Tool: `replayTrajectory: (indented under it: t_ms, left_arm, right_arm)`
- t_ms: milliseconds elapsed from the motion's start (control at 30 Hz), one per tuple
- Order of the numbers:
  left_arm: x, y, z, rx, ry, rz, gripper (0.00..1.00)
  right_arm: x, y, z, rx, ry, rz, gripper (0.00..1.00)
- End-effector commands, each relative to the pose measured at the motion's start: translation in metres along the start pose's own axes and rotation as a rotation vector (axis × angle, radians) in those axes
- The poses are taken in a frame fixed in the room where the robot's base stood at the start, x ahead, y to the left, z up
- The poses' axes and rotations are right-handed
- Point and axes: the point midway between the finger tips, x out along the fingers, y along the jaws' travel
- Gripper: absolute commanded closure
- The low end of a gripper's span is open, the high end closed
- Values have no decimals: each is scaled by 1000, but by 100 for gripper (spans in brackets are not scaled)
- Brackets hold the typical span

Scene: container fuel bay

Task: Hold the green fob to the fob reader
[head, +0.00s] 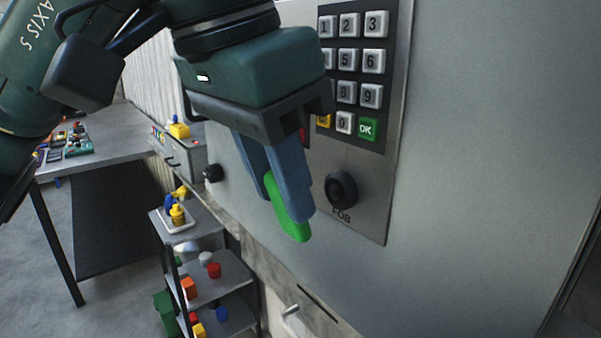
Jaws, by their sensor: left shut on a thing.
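The green fob (289,212) is held between the fingers of my left gripper (290,200), which is shut on it. The fob reader (341,189) is a round black disc on the metal panel, above the label "FOB". The fob is to the left of the reader and slightly lower in the picture, with a visible gap between them. My right gripper is not in view.
A keypad (358,83) with a green OK key sits above the reader, partly behind my left gripper. A shelf cart (222,277) with small coloured items stands at lower left. A table (100,148) is farther left. The wall right of the panel is bare.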

Motion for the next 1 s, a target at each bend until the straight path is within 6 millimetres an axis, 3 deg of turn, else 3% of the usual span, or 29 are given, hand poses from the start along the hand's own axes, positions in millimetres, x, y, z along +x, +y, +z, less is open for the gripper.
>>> replayTrajectory:
  t_ms: [533,1000]
  left_arm:
    - [-16,0,52,-1,2,-2,91]
    - [-18,0,58,0,0,-1,91]
  right_arm:
    - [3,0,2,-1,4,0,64]
    - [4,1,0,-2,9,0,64]
